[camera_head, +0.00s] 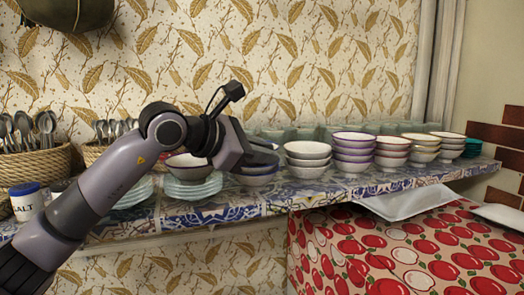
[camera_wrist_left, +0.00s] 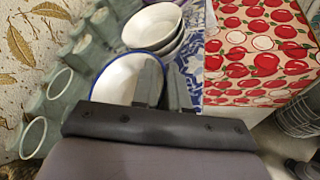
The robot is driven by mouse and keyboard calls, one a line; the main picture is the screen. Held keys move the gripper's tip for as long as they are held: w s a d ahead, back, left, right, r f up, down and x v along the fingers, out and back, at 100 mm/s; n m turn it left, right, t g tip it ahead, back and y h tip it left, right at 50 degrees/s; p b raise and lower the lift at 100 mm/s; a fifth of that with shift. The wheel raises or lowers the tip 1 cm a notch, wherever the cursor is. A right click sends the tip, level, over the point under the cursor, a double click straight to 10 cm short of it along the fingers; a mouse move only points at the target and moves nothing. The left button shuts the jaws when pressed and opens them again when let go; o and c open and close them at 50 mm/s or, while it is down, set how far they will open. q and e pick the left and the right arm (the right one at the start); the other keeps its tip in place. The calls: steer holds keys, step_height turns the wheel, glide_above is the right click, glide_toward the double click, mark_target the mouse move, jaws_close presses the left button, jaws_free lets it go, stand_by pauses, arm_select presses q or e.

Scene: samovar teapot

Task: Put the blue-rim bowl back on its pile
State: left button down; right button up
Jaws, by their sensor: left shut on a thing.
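The blue-rim bowl (camera_wrist_left: 122,80), white inside, lies in front of my left gripper (camera_wrist_left: 163,88) in the left wrist view. The gripper is shut on its near rim, with one finger showing over the inside. The gripper partly covers the top of this pile. I cannot tell there whether the held bowl touches the pile. My right gripper is in neither view.
A pile of white bowls (camera_head: 307,160) stands close to the right, with purple-rim bowls (camera_head: 352,152) beyond. Glass saucers (camera_head: 193,188) with a bowl on top stand to the left. Green glasses (camera_wrist_left: 60,85) line the back. A red apple-patterned box (camera_head: 400,250) is in front.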

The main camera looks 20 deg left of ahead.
arm_select(q)
steer(key=shift+f, duration=0.25)
steer(key=c, duration=1.1)
jaws_free()
steer(key=shift+f, duration=0.1)
steer(key=shift+d+f, duration=0.1)
steer(key=shift+f, duration=0.05)
steer(key=shift+s+a+b, duration=0.3)
steer(key=shift+s, duration=0.1)
steer(key=v, duration=0.4)
steer(key=r+b+v, duration=0.1)
steer(key=v, duration=0.1)
steer(key=shift+a+r, duration=0.2)
steer(key=shift+r, duration=0.05)
